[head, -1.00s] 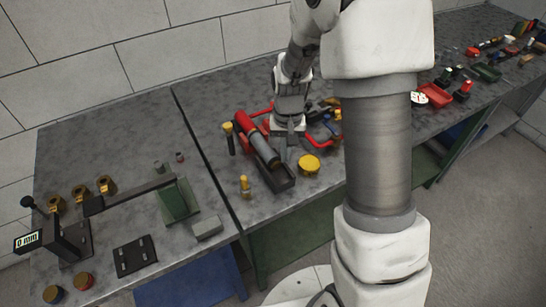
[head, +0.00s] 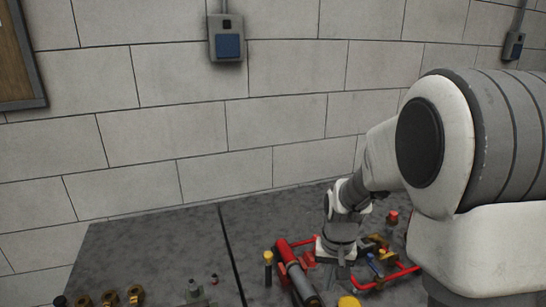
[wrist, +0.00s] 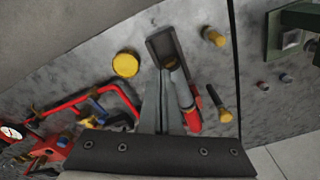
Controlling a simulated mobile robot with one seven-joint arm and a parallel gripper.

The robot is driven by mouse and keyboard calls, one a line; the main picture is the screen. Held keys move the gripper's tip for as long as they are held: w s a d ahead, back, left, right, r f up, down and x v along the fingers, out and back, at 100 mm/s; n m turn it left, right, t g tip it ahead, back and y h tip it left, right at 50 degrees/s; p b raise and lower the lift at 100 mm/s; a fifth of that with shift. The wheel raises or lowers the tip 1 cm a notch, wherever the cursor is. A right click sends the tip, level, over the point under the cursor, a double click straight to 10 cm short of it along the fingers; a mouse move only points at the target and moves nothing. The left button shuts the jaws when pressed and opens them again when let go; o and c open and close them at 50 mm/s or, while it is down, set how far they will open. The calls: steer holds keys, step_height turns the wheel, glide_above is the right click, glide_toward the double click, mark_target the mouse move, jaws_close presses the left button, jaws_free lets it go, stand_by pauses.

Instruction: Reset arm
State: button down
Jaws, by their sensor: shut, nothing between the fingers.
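My gripper (head: 338,268) is shut and empty, pointing down over the bench just right of a red and grey cylinder (head: 293,265). In the wrist view my gripper's fingers (wrist: 162,78) are together, with the red and grey cylinder (wrist: 187,100) close beside them on the right. The height of the fingertips above the bench cannot be told. My arm reaches in from the right in the head view.
A yellow round cap (wrist: 126,65) and a red tubular frame (wrist: 72,88) lie left of the fingers in the wrist view. Yellow-topped tools (wrist: 222,104) lie on the right. Brass fittings (head: 136,294) stand at lower left. The block wall (head: 270,110) rises behind the bench.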

steer(key=s+r+n+t, duration=0.2)
steer(key=s+r+t, duration=0.2)
steer(key=s+r, duration=1.4)
steer(key=shift+d+t, duration=0.25)
steer(key=shift+t, duration=0.15)
steer(key=shift+a, duration=0.1)
